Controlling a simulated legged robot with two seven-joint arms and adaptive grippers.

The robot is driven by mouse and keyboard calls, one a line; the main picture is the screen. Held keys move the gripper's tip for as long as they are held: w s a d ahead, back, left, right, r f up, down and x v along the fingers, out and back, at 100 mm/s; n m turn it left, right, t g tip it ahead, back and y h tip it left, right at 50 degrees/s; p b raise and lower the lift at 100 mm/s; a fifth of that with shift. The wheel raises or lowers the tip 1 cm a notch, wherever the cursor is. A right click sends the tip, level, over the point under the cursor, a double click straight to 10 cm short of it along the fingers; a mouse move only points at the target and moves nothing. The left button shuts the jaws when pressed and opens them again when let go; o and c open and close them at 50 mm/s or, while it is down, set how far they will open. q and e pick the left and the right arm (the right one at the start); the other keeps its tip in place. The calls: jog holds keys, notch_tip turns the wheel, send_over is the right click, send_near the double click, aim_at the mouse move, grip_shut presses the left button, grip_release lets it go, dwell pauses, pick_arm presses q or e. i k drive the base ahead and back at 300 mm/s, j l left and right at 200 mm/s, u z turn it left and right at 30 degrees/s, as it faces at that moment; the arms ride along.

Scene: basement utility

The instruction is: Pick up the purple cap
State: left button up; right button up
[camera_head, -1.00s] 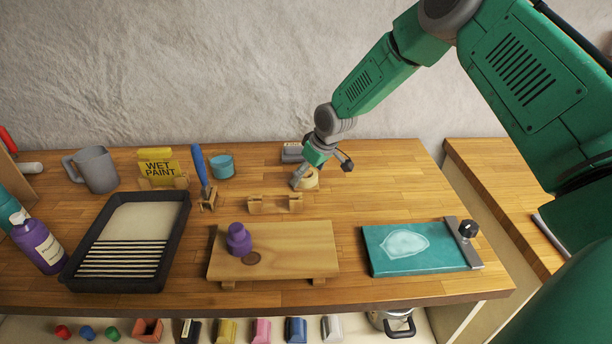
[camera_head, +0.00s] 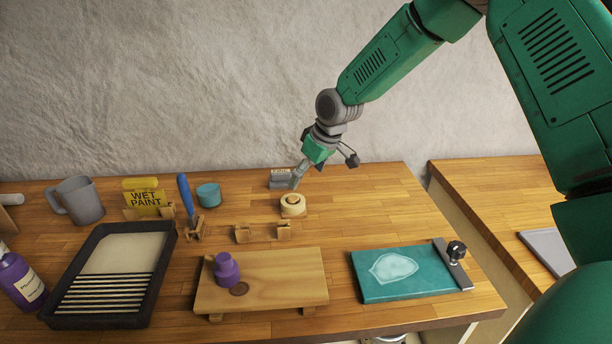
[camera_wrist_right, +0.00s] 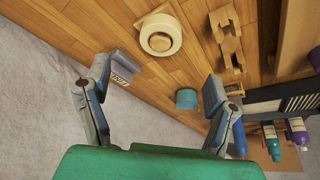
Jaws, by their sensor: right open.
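The purple cap (camera_head: 226,268) stands on the left part of a low wooden board (camera_head: 285,278), near the front of the workbench. A dark round spot (camera_head: 239,288) lies beside its base. My right gripper (camera_head: 325,169) is open and empty, above the back of the bench, well behind and to the right of the cap. Its two spread fingers (camera_wrist_right: 160,82) show in the right wrist view with nothing between them. My left gripper is not in view.
A cream roll (camera_head: 292,206) and wooden rests (camera_head: 262,232) stand between gripper and board. A teal cup (camera_head: 208,194), black paint tray (camera_head: 152,270) and purple bottle (camera_head: 18,279) are left. A teal plate (camera_head: 400,290) with a clamp is right.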

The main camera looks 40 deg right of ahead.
aim_at(227, 274)
jog(key=k+j, duration=0.8)
jog(key=j, duration=0.1)
